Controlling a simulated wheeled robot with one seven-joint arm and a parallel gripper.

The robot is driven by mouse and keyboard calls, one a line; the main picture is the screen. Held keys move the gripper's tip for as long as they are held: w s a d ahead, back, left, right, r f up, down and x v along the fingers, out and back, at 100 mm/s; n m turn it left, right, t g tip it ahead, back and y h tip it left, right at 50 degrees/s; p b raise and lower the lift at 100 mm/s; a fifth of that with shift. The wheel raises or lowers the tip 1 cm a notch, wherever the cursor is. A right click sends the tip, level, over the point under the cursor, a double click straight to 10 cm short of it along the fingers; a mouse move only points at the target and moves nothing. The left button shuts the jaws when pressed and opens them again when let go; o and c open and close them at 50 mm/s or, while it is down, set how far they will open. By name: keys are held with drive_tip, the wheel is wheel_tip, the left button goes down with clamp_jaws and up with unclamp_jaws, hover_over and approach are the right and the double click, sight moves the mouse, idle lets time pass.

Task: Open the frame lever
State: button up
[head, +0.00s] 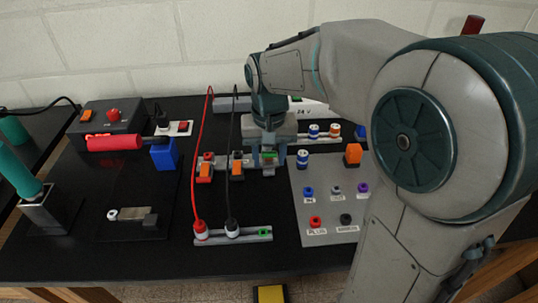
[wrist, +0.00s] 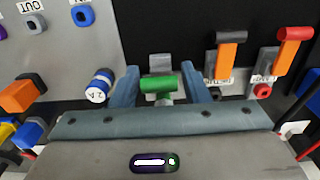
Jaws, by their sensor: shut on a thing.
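A green-handled lever (wrist: 158,85) sits between the two fingers of my gripper (wrist: 162,84) in the wrist view. My gripper is shut on this lever. In the head view the gripper (head: 268,158) points down at the right end of a row of levers, with a bit of green (head: 268,154) showing between its fingers. The green lever's label is hidden, so I cannot read whether it is the frame lever.
A grey panel (head: 325,225) with coloured, labelled sockets lies right of the gripper. A red cable (head: 196,150) and a black cable (head: 232,140) run up from a front strip (head: 262,233). A blue block (head: 165,154) and a grey box (head: 130,113) stand at left.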

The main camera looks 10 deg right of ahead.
drive_tip(key=shift+s+f+t+b, duration=0.15)
drive_tip(key=shift+f+t+b, duration=0.2)
drive_tip(key=shift+b, duration=0.35)
drive_tip(key=shift+r+t, duration=0.2)
drive_tip(key=shift+t, duration=0.05)
drive_tip(key=o, duration=0.9)
drive_tip(key=shift+o, duration=0.2)
drive_tip(key=shift+r, duration=0.1)
wheel_tip(320, 180, up, 14)
drive_tip(key=s+p, duration=0.1)
drive_tip(key=shift+s+f+p, duration=0.2)
drive_tip(key=shift+s+p, duration=0.1)
drive_tip(key=shift+s, duration=0.05)
